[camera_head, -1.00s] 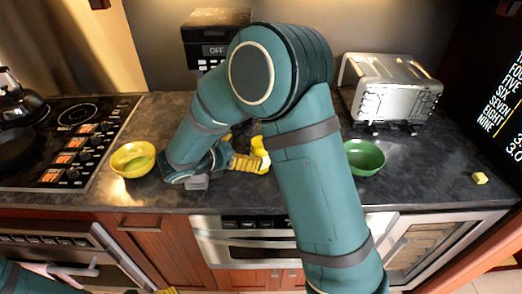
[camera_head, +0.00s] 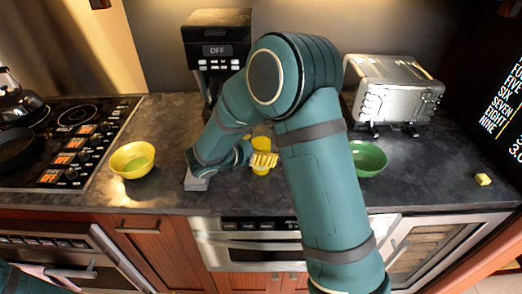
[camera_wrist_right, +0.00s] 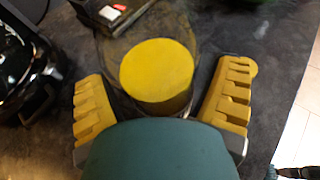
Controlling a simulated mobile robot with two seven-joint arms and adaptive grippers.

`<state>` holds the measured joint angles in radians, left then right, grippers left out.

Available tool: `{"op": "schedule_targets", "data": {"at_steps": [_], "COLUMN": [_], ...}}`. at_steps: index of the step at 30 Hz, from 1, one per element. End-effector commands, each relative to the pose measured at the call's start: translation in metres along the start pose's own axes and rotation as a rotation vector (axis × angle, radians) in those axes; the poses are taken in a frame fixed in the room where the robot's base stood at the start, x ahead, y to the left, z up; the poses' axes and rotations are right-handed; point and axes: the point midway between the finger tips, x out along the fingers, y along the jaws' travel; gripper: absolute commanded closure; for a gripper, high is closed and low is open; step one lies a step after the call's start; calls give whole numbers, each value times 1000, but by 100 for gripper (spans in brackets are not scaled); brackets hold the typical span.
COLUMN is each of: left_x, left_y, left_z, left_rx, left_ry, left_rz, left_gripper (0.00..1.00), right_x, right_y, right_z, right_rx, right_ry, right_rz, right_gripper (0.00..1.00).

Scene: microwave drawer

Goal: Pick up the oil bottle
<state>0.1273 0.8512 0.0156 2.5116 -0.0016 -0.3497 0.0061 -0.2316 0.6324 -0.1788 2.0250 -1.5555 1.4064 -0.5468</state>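The oil bottle (camera_head: 262,142) stands on the dark counter, in the middle of the head view, partly hidden by my right gripper. In the right wrist view it shows as a clear round vessel with a yellow disc (camera_wrist_right: 157,72) inside. My right gripper (camera_head: 264,160) is at the bottle. In the wrist view its two yellow fingers (camera_wrist_right: 168,105) are spread wide, one on each side of the bottle, with gaps to it. The bottle's near side is hidden by my teal gripper body. My left arm shows only at the lower left corner; its gripper is out of sight.
A yellow bowl (camera_head: 132,160) is left of the gripper and a green bowl (camera_head: 368,158) right, partly behind my arm. A coffee machine (camera_head: 215,50) and a toaster (camera_head: 395,90) stand at the back. A stove (camera_head: 75,140) is at left. A small yellow block (camera_head: 483,179) lies at right.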

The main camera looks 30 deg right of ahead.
Motion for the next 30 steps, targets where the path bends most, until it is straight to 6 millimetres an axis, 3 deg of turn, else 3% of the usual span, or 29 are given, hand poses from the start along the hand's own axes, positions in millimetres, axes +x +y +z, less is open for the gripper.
{"op": "schedule_targets", "data": {"at_steps": [1,5,17,30], "left_x": [0,0,-2,-18], "left_y": [0,0,1,7], "left_z": [0,0,-1,-8], "left_rx": [0,0,0,-5], "left_ry": [0,0,1,16], "left_rz": [0,0,0,-2], "left_gripper": [0,0,0,0], "right_x": [0,0,-3,-33], "right_y": [0,0,0,0], "right_z": [0,0,7,78], "right_rx": [0,0,3,4], "right_ry": [0,0,-1,0], "right_rz": [0,0,1,2], "right_gripper": [36,82,83,83]}}
